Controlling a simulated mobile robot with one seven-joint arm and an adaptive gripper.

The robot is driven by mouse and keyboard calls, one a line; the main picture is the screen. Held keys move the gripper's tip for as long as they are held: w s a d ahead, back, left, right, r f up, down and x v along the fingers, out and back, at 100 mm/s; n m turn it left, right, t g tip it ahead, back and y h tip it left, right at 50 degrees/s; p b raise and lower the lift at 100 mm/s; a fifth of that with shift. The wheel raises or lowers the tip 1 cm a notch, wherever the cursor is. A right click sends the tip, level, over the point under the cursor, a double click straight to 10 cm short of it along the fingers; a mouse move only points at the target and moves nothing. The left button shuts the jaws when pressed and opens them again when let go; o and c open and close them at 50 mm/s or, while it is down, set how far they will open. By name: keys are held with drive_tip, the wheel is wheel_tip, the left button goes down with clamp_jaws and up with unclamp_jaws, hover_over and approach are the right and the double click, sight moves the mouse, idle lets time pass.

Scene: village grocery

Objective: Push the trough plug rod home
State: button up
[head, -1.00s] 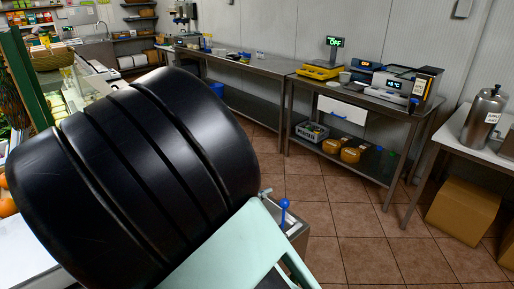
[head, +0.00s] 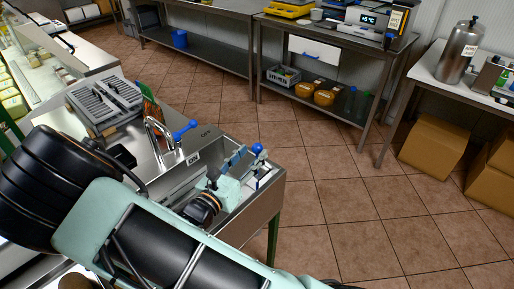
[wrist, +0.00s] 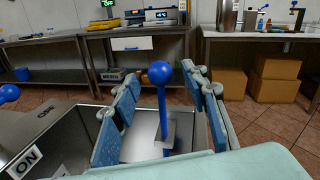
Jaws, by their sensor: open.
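The plug rod is a thin blue rod with a round ball top (wrist: 160,72). It stands upright from a grey bracket at the trough's end in the wrist view; its ball also shows in the head view (head: 257,148). My gripper (wrist: 162,92) is open, with one blue-padded finger left of the rod and one right, and gaps on both sides. In the head view my gripper (head: 249,168) is over the far end of the steel trough (head: 268,203). The rod's lower end and the plug are hidden.
A blue-handled lever (head: 185,130) stands left of the trough by OFF and ON labels. A tap (head: 155,130) and grey slatted rack (head: 105,100) are further left. Steel tables (head: 335,40) stand behind, with cardboard boxes (head: 432,145) at right. Tiled floor between is clear.

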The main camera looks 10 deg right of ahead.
sight(254, 151)
drive_tip(key=shift+x, duration=1.95)
clamp_jaws()
